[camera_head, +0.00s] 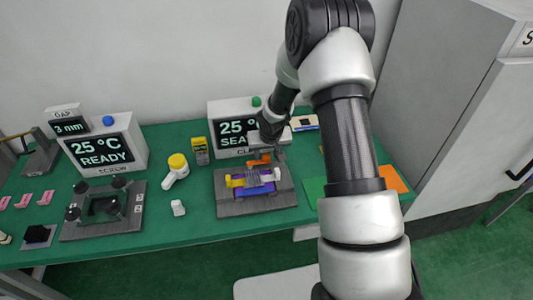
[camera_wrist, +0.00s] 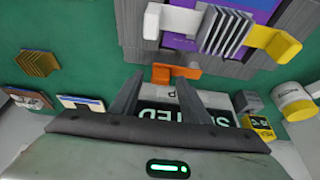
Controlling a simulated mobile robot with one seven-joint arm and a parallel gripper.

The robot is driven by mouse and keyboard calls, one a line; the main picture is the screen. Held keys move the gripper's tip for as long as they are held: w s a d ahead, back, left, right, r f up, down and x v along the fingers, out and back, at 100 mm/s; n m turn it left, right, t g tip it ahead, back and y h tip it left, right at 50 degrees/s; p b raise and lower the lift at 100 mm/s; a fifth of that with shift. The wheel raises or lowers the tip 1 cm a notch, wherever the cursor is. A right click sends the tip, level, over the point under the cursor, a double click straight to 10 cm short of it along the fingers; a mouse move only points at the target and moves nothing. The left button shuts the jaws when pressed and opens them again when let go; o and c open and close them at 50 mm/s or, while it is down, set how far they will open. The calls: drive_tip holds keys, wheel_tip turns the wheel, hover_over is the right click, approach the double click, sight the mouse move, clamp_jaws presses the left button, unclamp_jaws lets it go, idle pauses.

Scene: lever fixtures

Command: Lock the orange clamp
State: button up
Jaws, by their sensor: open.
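The orange clamp (camera_head: 259,159) stands at the back edge of a grey fixture (camera_head: 230,207) on the green table. In the wrist view the orange clamp (camera_wrist: 176,73) lies just beyond my fingertips. My gripper (camera_wrist: 160,80) is open and empty, its two fingers pointing at the clamp, with the right fingertip close to it; whether they touch I cannot tell. The fixture also holds a yellow clamp (camera_wrist: 272,44), a white clamp (camera_wrist: 152,24), a finned grey block (camera_wrist: 226,31) and a purple part (camera_wrist: 180,42). In the head view my arm partly hides the gripper.
A display box (camera_head: 226,109) stands behind the fixture, close to my gripper. Another fixture (camera_head: 128,219) and display (camera_head: 128,140) are further left.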

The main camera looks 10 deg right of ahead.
sight(263, 161)
drive_tip(key=shift+c, duration=0.4)
clamp_jaws()
drive_tip(key=shift+f+b, duration=0.15)
drive_tip(key=shift+b, duration=0.3)
drive_tip(key=b, duration=0.1)
drive_tip(key=m+b, duration=0.1)
drive_tip(key=b, duration=0.1)
drive_tip(key=shift+s+a+f+m+h+b, duration=0.2)
drive_tip(key=shift+s+f+m+h+b, duration=0.05)
drive_tip(key=shift+s+m+h+b, duration=0.1)
drive_tip(key=m+b, duration=0.1)
drive_tip(key=b, duration=0.1)
drive_tip(key=s+m+h+b, duration=0.1)
drive_tip(key=b, duration=0.1)
drive_tip(key=shift+s+a, duration=0.1)
drive_tip(key=shift+a, duration=0.2)
drive_tip(key=m+b, duration=0.1)
drive_tip(key=s+m+h+b, duration=0.1)
drive_tip(key=m+b, duration=0.1)
drive_tip(key=shift+s+a+r+g, duration=0.1)
drive_tip(key=shift+a+r+g, duration=0.1)
drive_tip(key=shift+a+g, duration=0.2)
drive_tip(key=shift+s+a+r+m+g+h, duration=0.1)
drive_tip(key=shift+s+a+m+g+h, duration=0.15)
drive_tip(key=shift+m, duration=0.6)
drive_tip(key=shift+s+a+r+m+g+h, duration=0.1)
drive_tip(key=shift+s+a+m+g, duration=0.2)
drive_tip(key=shift+m, duration=0.5)
drive_tip(key=shift+s, duration=0.1)
